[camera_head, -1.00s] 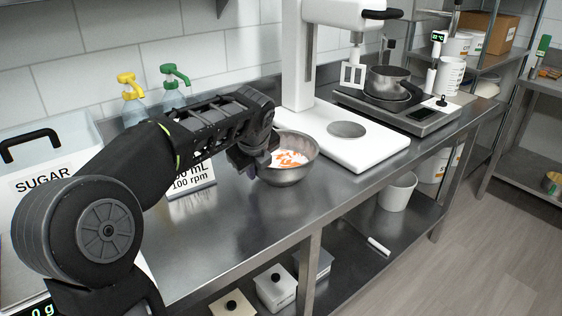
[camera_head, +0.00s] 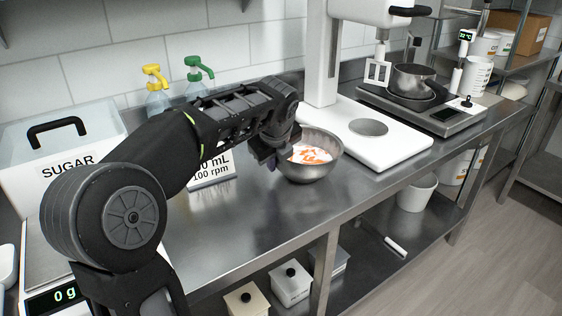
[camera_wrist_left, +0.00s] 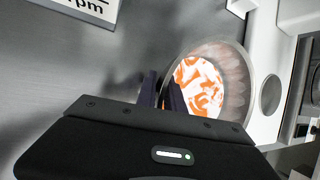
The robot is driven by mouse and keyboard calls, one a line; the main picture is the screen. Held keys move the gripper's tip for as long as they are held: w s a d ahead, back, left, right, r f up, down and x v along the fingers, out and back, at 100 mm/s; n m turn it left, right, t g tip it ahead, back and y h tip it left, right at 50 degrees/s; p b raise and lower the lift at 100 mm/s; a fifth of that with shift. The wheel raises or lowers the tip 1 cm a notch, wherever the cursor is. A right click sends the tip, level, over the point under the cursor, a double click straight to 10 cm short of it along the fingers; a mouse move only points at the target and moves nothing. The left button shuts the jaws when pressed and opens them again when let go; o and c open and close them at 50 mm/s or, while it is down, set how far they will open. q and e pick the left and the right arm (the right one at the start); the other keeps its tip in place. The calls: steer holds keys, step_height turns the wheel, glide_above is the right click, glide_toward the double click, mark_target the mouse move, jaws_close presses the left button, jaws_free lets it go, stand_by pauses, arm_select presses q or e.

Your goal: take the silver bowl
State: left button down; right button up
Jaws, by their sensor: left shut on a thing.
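The silver bowl (camera_head: 312,170) stands on the steel counter, just in front of the white mixer's base, with white and orange contents inside. It also shows in the left wrist view (camera_wrist_left: 237,75). My left gripper (camera_head: 272,160) is at the bowl's left side, shut on its rim. In the left wrist view the two dark fingers (camera_wrist_left: 162,92) are close together at the bowl's near left edge. The exact contact at the rim is partly hidden by the gripper. My right gripper is in neither view.
The white mixer (camera_head: 385,140) stands right behind the bowl. A hot plate (camera_head: 432,112) carries a pot (camera_head: 412,77) further right. The sign (camera_head: 212,171), sugar bin (camera_head: 75,140) and scale (camera_head: 60,297) are on the left. The counter front is clear.

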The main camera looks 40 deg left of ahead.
arm_select(q)
step_height(320, 180, up, 10)
steer(key=shift+f+p, duration=0.25)
steer(key=shift+p, duration=0.6)
steer(key=c, duration=2)
jaws_free()
jaws_close()
